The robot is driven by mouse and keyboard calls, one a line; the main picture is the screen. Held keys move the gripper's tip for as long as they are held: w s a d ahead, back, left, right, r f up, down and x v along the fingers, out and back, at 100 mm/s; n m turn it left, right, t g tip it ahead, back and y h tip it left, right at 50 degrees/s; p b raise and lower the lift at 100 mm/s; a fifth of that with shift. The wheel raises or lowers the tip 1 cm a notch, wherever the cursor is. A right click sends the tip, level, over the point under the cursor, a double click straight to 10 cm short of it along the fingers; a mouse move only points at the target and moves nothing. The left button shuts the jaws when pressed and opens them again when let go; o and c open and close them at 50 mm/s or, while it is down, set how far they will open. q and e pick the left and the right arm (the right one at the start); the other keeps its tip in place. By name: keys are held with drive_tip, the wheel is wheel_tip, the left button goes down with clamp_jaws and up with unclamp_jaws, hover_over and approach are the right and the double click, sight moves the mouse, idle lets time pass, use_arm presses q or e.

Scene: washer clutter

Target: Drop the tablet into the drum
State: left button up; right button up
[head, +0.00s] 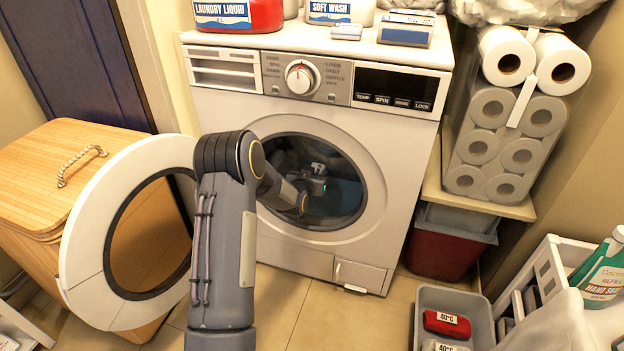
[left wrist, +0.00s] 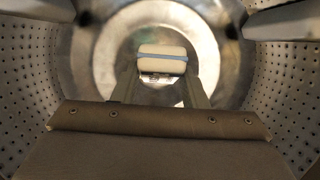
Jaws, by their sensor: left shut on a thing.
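The washer's round door (head: 86,226) stands swung open to the left. My left arm reaches through the opening, and my left gripper (head: 314,181) is inside the drum (head: 338,200). In the left wrist view the perforated metal drum wall (left wrist: 285,95) surrounds my left gripper (left wrist: 163,72). It is shut on the tablet (left wrist: 163,52), a small off-white block with a blue band, held in front of the drum's back. I cannot make out the tablet in the head view. My right gripper is not in view.
Laundry bottles (head: 238,14) stand on the washer (head: 330,40). A wooden hamper (head: 40,165) is left, behind the open door. Paper rolls (head: 500,130) stand on a shelf at the right. A grey bin (head: 425,300) and a white rack (head: 545,290) are at the lower right.

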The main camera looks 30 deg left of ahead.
use_arm(q)
drive_tip(key=shift+w, duration=0.1)
drive_tip(key=o, duration=1.1)
drive_tip(key=shift+o, duration=0.2)
